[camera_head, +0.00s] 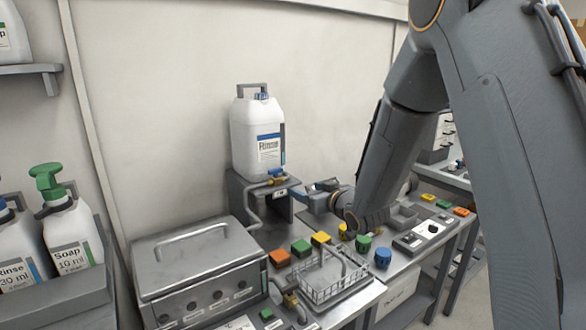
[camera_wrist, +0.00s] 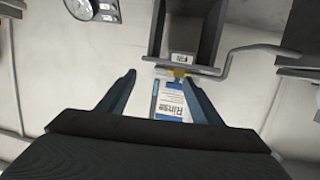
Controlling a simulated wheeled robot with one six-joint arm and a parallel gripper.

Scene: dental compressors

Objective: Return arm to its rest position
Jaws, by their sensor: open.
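My arm (camera_head: 400,140) reaches down from the upper right in the head view, over the right part of the bench. My gripper (camera_head: 312,190) is beside the right side of the grey stand, pointing left toward the tap. In the wrist view its two fingers (camera_wrist: 158,76) are spread apart with nothing held between them. The white Rinse jug (camera_head: 257,135) stands upright on the stand (camera_head: 239,188). Its label (camera_wrist: 172,106) shows beyond the fingers in the wrist view. The brass tap (camera_head: 277,177) is at the jug's base; I cannot tell whether a finger touches it.
A grey metal box (camera_head: 190,258) with knobs stands left of the stand. A wire basket (camera_head: 330,275) and several coloured blocks (camera_head: 301,248) occupy the bench. Soap (camera_head: 70,235) and Rinse bottles sit in a holder at left. The wall behind the jug is bare.

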